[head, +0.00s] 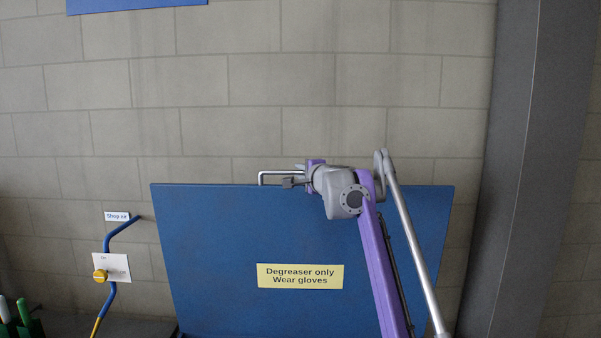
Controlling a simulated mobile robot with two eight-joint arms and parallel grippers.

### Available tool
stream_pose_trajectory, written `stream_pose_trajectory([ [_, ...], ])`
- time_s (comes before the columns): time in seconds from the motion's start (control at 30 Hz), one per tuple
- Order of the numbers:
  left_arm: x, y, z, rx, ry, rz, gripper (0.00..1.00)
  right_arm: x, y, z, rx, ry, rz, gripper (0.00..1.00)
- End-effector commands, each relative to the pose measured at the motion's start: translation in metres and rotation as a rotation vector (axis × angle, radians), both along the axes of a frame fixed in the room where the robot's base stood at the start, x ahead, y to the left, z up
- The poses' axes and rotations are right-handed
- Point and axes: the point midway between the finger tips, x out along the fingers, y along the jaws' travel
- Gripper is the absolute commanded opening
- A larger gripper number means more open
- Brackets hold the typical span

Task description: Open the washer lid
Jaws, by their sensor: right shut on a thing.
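The washer lid (220,240) is a broad blue panel standing raised and near upright in the middle of the head view. A yellow label (300,276) on it reads "Degreaser only Wear gloves". A thin metal handle (270,173) shows at the lid's top edge. My right gripper (291,182) is at this top edge, shut on the handle; its fingers are small in the picture. My purple right arm crosses in front of the lid's right part and hides some of it. The washer's tub is out of view. My left gripper is not in view.
A grey block wall (280,80) stands behind the lid, with a grey column (510,170) at right. Green-handled items (24,312) stand at lower left.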

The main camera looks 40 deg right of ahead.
Motion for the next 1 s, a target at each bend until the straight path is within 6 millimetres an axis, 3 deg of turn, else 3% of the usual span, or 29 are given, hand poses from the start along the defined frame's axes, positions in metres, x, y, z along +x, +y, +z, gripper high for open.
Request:
stream_pose_trajectory([
  [0.87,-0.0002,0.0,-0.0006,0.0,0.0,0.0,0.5,0.0,0.0005,-0.0008,-0.001,0.001,0.001,0.0],
  [1.0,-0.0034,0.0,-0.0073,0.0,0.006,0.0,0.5,-0.0074,0.0069,-0.0029,0.0,0.003,0.001,0.0],
])
